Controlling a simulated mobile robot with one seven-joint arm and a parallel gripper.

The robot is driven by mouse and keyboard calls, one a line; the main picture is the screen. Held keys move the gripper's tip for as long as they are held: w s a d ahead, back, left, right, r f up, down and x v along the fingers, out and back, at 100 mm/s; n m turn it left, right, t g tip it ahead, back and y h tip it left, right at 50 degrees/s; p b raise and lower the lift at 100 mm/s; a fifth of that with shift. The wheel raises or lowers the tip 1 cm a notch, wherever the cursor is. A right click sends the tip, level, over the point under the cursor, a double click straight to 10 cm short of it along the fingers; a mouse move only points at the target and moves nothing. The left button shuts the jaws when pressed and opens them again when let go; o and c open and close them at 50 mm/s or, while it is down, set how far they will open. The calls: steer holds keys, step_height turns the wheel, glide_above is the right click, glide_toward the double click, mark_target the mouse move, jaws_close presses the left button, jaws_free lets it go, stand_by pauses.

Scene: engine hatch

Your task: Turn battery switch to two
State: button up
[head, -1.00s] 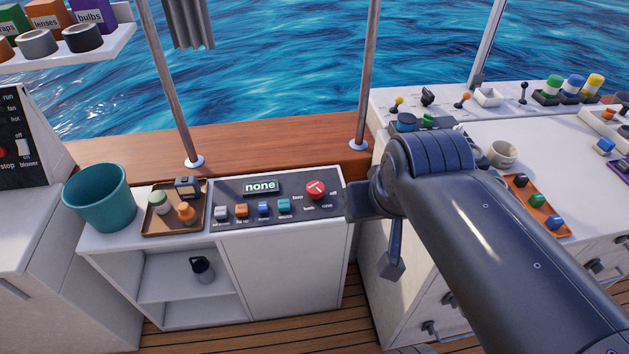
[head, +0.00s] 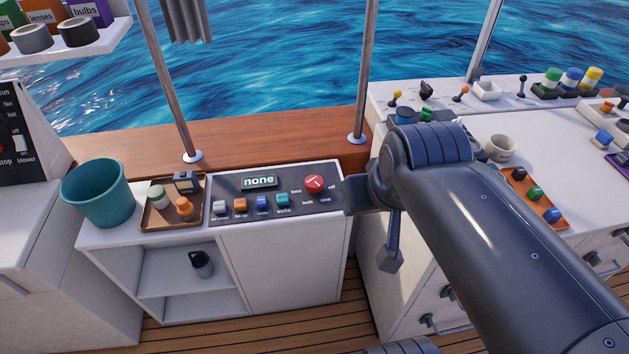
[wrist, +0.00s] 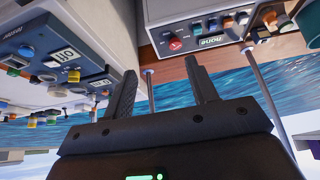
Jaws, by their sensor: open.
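The battery switch is a round red knob (head: 314,183) with a white mark, at the right end of a dark panel (head: 228,208). Small labels surround it, too small to read surely. The panel display (head: 259,181) reads "none". The wrist view is upside down and shows the red knob (wrist: 175,44) and display (wrist: 211,41) beyond the fingertips. My gripper (wrist: 160,68) is open and empty, its two dark fingers apart and touching nothing. In the head view my arm stands right of the panel and the fingers cannot be made out clearly.
Several coloured switches (head: 241,205) line the panel left of the knob. A tray (head: 159,222) of small items and a teal bucket (head: 98,194) stand further left. A metal post (head: 363,80) rises behind the panel. A white counter (head: 475,150) with a mug (head: 501,147) is at right.

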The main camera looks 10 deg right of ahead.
steer(key=o, duration=0.3)
steer(key=shift+w+r, duration=0.1)
steer(key=shift+w, duration=0.15)
steer(key=shift+o, duration=0.9)
steer(key=w+n+g+h, duration=0.1)
steer(key=w+n, duration=0.3)
steer(key=w, duration=0.7)
steer(key=shift+w+a+r+g, duration=0.25)
steer(key=shift+a+r+g, duration=0.15)
steer(key=shift+g, duration=0.3)
steer(key=n+g+h, duration=0.3)
steer(key=n+g, duration=0.1)
steer(key=n, duration=0.7)
glide_above(314, 181)
steer(key=w+a, duration=0.1)
steer(key=a, duration=0.3)
step_height(314, 181, down, 24)
steer(key=x, duration=1)
steer(key=shift+f, duration=0.1)
steer(key=c, duration=1)
